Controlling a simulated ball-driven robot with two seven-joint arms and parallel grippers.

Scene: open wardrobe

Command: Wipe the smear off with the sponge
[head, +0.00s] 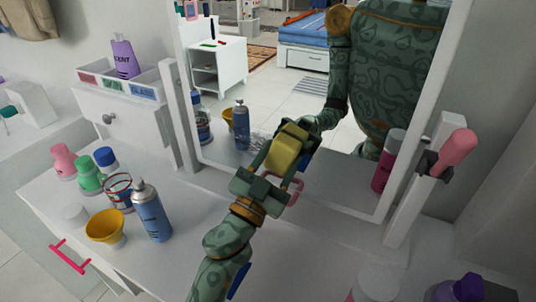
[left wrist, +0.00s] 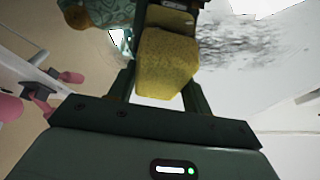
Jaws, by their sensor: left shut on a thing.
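My left gripper (head: 280,160) is shut on a yellow sponge (head: 285,152), at the lower middle of the mirror (head: 250,95). The sponge also shows in the left wrist view (left wrist: 166,65), between the two fingers. A grey, speckled smear (left wrist: 240,45) lies on the mirror to the right of the sponge in that view. In the head view, the gripper and sponge largely cover that area. The sponge is close to the glass; I cannot tell if it touches. The mirror reflects my arm and body. My right gripper is not in view.
Left of the mirror stand a blue spray can (head: 152,212), a yellow cup (head: 105,228) and several bottles on the white top. A pink-handled item (head: 455,152) hangs at the right frame post. A purple-capped bottle (head: 462,288) is at the lower right.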

